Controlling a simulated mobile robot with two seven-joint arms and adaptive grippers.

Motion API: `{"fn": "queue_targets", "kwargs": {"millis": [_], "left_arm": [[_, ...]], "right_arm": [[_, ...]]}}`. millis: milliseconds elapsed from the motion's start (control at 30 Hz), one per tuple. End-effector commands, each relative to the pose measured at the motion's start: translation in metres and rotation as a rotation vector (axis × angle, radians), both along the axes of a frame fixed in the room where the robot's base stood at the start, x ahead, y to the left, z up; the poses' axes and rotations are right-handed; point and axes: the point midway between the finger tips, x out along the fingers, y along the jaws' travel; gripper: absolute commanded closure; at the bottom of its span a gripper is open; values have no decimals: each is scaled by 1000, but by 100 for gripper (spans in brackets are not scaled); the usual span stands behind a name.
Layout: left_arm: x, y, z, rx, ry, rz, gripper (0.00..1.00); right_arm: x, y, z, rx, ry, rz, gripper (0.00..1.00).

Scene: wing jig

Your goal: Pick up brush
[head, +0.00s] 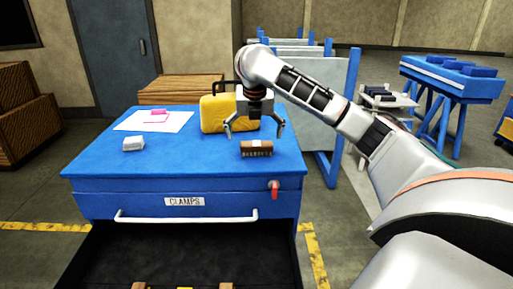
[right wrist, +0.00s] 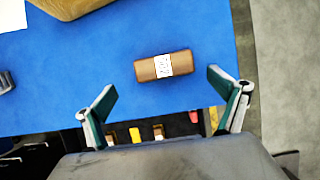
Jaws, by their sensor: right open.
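The brush (head: 257,148), a small brown block with a dark and pale patterned side, lies on the blue top of the cabinet (head: 200,158), near its right side. In the right wrist view the brush (right wrist: 148,70) shows as a brown block with a white label, apart from the fingers. My right gripper (head: 255,130) is open and empty, pointing down just above and behind the brush in the head view. In the right wrist view its open fingers (right wrist: 163,86) are spread wider than the brush is long. My left gripper is not in view.
A yellow case (head: 215,114) stands close behind my right gripper. A white block (head: 133,143) and a paper sheet (head: 128,122) with pink items lie left. The drawer (head: 185,250) below is open, with several items. A red item (head: 274,189) is on the cabinet's front right.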

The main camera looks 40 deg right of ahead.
Motion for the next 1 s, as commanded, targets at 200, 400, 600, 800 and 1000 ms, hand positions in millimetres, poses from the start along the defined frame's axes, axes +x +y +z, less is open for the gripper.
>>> {"fn": "queue_targets", "kwargs": {"millis": [200, 400, 600, 800, 1000], "left_arm": [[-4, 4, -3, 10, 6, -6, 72], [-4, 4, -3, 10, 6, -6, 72], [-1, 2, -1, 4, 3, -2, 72], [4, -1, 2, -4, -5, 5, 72], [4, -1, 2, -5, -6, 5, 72]], "right_arm": [[5, -8, -17, 2, 1, -2, 4], [12, -20, -41, 2, 3, -1, 4], [16, -24, -51, 0, 0, 0, 4], [16, -24, -51, 0, -1, -1, 4], [16, -24, -51, 0, 0, -1, 47]]}}
